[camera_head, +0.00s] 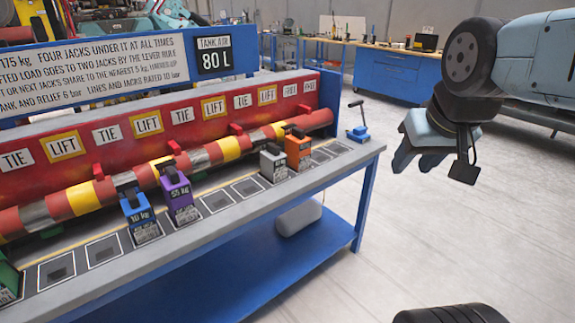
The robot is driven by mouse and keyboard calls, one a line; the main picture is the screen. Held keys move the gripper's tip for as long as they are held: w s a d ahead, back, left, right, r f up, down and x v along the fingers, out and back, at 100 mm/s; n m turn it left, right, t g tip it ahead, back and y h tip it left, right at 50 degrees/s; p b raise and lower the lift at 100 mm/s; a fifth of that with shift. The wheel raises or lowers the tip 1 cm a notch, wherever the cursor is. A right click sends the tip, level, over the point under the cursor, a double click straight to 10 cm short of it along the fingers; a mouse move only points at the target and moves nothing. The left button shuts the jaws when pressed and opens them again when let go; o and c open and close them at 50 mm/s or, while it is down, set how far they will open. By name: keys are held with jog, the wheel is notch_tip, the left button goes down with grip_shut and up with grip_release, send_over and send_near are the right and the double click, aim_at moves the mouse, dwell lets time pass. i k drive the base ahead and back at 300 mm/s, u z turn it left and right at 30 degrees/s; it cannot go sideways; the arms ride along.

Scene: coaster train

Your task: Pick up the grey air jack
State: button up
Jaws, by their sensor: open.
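The grey air jack (273,164) stands upright on the bench, with a dark top and a label on its front. It is just left of the orange jack (299,150) and close in front of the striped pipe (195,158). Nothing shows between the fingers. The gripper is well apart from the grey jack.
A purple jack (177,197) and a blue jack (138,216) stand further left on the bench (215,233). Empty marked squares lie between the jacks. A blue lever device (358,133) stands at the bench's right end. The floor (450,240) to the right is clear.

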aim_at(273, 163)
jog(key=u, duration=0.2)
jog(key=i, duration=0.95)
jog(key=z, duration=0.1)
